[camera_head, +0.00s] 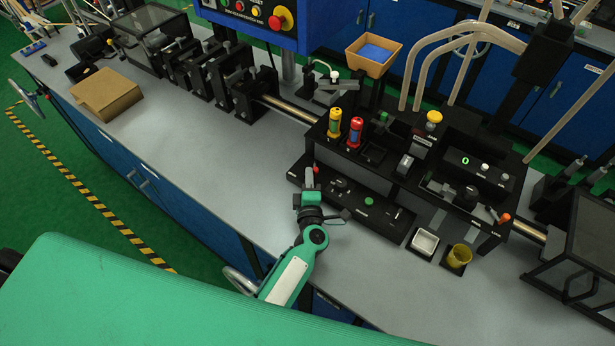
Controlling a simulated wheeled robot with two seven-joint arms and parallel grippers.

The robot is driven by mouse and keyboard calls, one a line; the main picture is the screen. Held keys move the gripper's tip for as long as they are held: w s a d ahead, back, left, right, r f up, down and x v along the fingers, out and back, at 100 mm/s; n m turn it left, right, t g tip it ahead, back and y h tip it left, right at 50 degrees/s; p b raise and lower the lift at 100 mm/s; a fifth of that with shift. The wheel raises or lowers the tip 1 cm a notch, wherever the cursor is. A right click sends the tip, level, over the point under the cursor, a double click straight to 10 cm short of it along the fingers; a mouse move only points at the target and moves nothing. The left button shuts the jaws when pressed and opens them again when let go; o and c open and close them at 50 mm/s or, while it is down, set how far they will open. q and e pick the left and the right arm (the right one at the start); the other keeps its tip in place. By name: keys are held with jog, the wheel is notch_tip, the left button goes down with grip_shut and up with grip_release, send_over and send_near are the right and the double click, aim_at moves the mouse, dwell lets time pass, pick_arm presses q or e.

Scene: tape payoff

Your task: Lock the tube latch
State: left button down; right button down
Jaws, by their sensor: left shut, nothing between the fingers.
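My left gripper (310,176) is shut and empty, at the left end of a low black panel (372,211) that runs along the front of a black fixture. A small red-tipped part (316,169) shows right beside its fingertips; I cannot tell whether they touch. The panel carries small knobs, one green. I cannot tell for certain which part is the tube latch; the gripper hides some of the panel's left end. My right gripper is not in view.
A yellow bottle (335,122) and a red bottle (355,131) stand on the black fixture behind the gripper. A white tray (426,243) and a yellow cup (459,256) sit at its front right. A cardboard box (106,93) lies far left. The grey bench (200,160) is clear left of the gripper.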

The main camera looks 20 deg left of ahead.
pick_arm(q)
jog(key=shift+d, duration=0.6)
jog(key=shift+s, duration=0.3)
jog(key=v, duration=0.8)
jog(key=p+v, duration=0.1)
jog(key=v, duration=0.3)
jog(key=shift+s+a+f, duration=0.15)
jog(key=shift+a, duration=0.2)
jog(key=shift+s+d, duration=0.15)
jog(key=shift+s, duration=0.3)
